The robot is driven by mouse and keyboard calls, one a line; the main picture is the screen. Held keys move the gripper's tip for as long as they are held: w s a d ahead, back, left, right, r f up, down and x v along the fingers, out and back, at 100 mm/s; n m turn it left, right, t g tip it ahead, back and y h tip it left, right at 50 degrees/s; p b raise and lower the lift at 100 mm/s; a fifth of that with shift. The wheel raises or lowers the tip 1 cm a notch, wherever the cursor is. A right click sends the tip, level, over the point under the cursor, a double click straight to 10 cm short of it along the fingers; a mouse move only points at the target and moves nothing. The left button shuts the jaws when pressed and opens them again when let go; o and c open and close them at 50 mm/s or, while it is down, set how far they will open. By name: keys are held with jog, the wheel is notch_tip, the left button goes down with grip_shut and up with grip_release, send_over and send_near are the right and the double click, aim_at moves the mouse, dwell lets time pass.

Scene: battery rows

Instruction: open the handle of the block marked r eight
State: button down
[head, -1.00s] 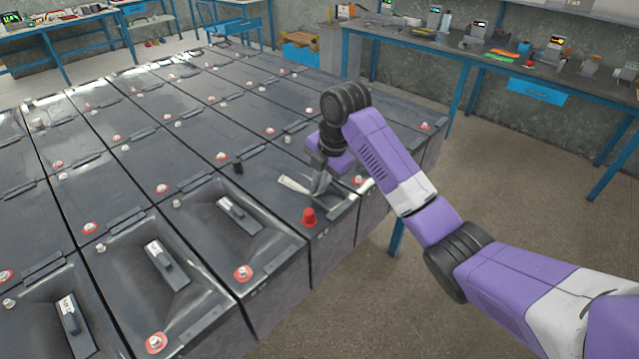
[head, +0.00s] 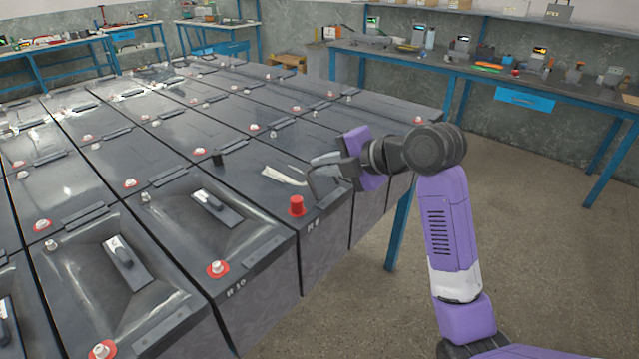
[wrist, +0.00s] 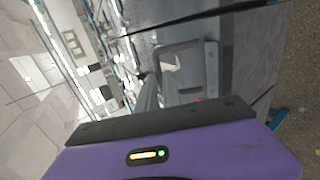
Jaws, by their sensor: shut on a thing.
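The block with the red cap (head: 296,205) and a black cap (head: 217,159) stands at the near edge of the rows. The marking on its front (head: 313,224) is small and seems to begin with R; I cannot read the number surely.
The neighbouring block, marked like R 10 (head: 236,288), has its handle (head: 216,207) lying flat in a recess. More blocks fill the left and back. A blue-legged workbench (head: 480,75) stands behind. The floor (head: 540,260) at right is clear.

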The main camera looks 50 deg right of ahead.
jog(key=s+t+b, duration=0.1)
jog(key=b, duration=0.3)
jog(key=s+f+t+b, duration=0.1)
jog(key=t+b, duration=0.1)
jog(key=b, duration=0.3)
jog(key=shift+t, duration=0.3)
jog(key=t+b, duration=0.1)
jog(key=b, duration=0.2)
jog(key=shift+s+b, duration=0.4)
jog(key=shift+s+r+t, duration=0.1)
jog(key=shift+t, duration=0.2)
jog(key=shift+r+b, duration=0.15)
jog(key=shift+b, duration=0.45)
jog(key=c, duration=1.5)
grip_release()
jog(key=shift+s, duration=0.15)
